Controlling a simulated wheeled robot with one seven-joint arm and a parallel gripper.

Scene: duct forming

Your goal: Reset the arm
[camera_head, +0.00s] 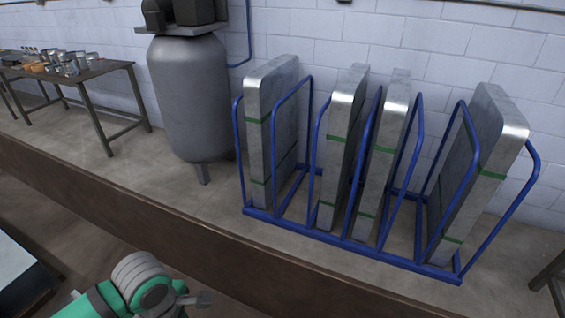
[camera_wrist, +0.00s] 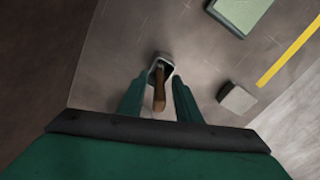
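My gripper shows in the wrist view (camera_wrist: 160,82) with its two dark green fingers a little apart. Between them is a tool with a brown wooden handle (camera_wrist: 159,93) and a grey metal part at the fingertips. The fingertips appear to touch both sides of the metal part, so the gripper looks shut on it. In the head view my green arm is at the bottom left, and a small grey piece (camera_head: 203,299) sticks out to its right.
A blue rack (camera_head: 350,245) holds several upright metal panels (camera_head: 388,150) near the wall. A grey tank (camera_head: 190,95) stands left of it. A table (camera_head: 105,68) with small metal parts is at the far left. In the wrist view, a pale block (camera_wrist: 237,99) and a greenish-topped box (camera_wrist: 240,14) are on the floor.

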